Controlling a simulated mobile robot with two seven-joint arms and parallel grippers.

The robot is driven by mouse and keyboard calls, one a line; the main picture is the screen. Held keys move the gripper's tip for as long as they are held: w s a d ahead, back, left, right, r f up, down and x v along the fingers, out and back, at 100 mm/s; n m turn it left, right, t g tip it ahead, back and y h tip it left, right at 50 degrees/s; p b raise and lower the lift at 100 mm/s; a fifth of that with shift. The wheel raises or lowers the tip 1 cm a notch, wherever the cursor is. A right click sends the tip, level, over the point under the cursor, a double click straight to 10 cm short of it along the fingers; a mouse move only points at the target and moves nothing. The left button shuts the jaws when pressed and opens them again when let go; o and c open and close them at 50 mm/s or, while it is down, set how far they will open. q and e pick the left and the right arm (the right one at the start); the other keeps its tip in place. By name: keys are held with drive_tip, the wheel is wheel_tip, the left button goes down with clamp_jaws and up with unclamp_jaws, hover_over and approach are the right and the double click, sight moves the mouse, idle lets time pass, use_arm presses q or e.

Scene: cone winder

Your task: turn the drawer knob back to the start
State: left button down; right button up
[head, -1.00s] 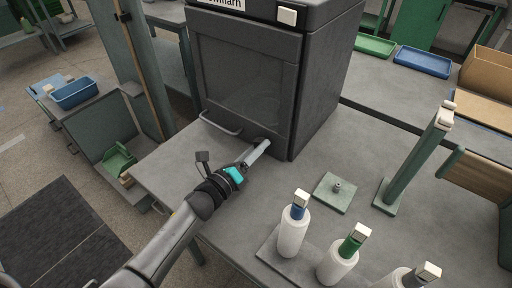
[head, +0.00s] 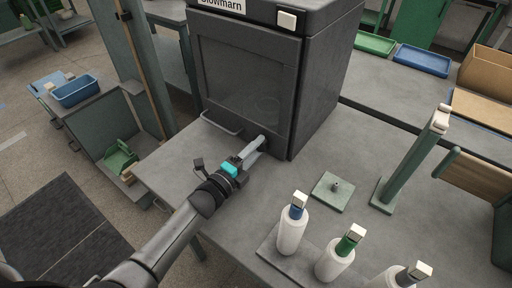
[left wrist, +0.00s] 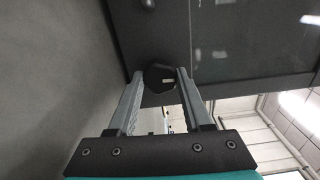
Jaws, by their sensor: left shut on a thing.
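The dark machine cabinet (head: 245,75) stands on the grey table, with its drawer front facing me. The round black drawer knob (left wrist: 159,77) has a small pale mark and sits between my left fingertips in the left wrist view. My left gripper (head: 259,147) reaches the lower right of the cabinet front and is shut on the knob; it also shows in the left wrist view (left wrist: 161,76). In the head view the fingers mostly hide the knob. My right gripper is not in view.
A bar handle (head: 220,124) lies left of the knob on the cabinet front. White bottle-like cones (head: 292,232) stand on a plate at the table's near right. A square green plate with a peg (head: 333,193) and a green post (head: 410,165) stand to the right.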

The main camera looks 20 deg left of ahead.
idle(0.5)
use_arm(q)
drive_tip(key=shift+c, duration=1.6)
unclamp_jaws()
drive_tip(key=shift+s, duration=0.1)
drive_tip(key=p+v, duration=0.1)
drive_tip(key=v, duration=1.4)
drive_tip(key=shift+p, duration=0.4)
drive_tip(key=shift+s, duration=0.1)
